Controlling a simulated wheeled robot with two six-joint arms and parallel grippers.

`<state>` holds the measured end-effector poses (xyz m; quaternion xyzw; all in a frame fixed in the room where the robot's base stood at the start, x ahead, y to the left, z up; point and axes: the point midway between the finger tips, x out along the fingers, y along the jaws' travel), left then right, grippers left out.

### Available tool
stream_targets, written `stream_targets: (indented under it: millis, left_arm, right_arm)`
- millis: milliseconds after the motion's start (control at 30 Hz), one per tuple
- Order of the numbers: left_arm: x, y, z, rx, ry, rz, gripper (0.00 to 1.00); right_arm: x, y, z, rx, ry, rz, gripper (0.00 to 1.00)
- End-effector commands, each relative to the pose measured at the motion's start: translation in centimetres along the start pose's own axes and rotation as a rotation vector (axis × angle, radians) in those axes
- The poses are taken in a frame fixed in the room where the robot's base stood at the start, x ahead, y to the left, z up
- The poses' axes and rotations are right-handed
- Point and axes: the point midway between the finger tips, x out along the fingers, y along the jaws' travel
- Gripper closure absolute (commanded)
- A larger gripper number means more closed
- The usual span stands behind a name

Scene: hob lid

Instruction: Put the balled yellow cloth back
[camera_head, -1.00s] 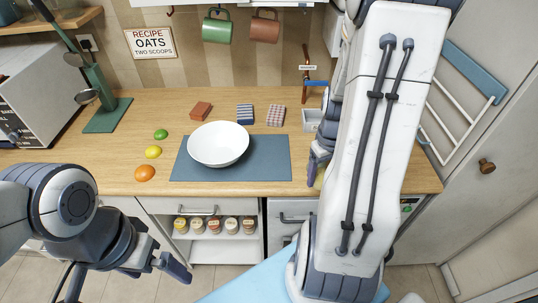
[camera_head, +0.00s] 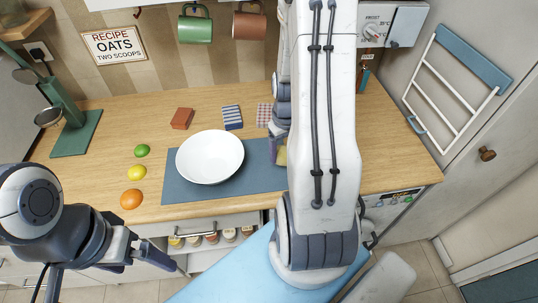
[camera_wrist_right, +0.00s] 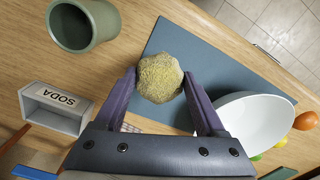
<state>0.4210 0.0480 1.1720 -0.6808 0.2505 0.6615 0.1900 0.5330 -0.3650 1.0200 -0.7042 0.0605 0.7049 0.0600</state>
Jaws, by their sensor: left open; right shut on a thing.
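The balled yellow cloth (camera_wrist_right: 160,77) shows as a rough, rounded lump between the fingers of my right gripper (camera_wrist_right: 159,84) in the wrist view. The gripper is shut on it. In the head view only a sliver of the cloth (camera_head: 282,156) shows beside my right arm, by the right part of the blue-grey mat (camera_head: 190,192); the arm hides the rest. I cannot tell its height above the mat. My left gripper (camera_head: 105,282) is open and empty, low in front of the counter at the lower left.
A white bowl (camera_head: 210,157) stands on the mat, with fruit to its left. The wrist view shows a white SODA box (camera_wrist_right: 55,108) and a grey-green pot (camera_wrist_right: 83,22) near the gripper. Small blocks lie behind the bowl. The counter right of my arm (camera_head: 395,155) looks clear.

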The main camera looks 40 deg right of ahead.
Motion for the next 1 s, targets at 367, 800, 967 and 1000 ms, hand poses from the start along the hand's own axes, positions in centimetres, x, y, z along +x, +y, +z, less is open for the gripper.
stream_targets:
  millis: [367,800,967,1000]
  left_arm:
    - [-1.6,0.1,-0.1,0.000,0.000,0.000,0.00]
    - [-2.9,0.2,-0.2,0.003,0.000,0.000,0.00]
    - [-2.8,0.2,-0.1,0.003,0.000,0.000,0.00]
    - [-2.8,0.2,-0.1,0.002,0.000,0.000,0.00]
  right_arm:
    - [3.1,-1.8,-4.7,0.003,-0.001,0.000,0.72]
    - [7.1,-1.7,-4.6,0.005,0.000,0.000,0.72]
    - [7.1,-1.7,-4.7,0.005,0.001,0.000,0.72]
    - [7.2,-1.7,-4.7,0.005,0.001,0.000,0.72]
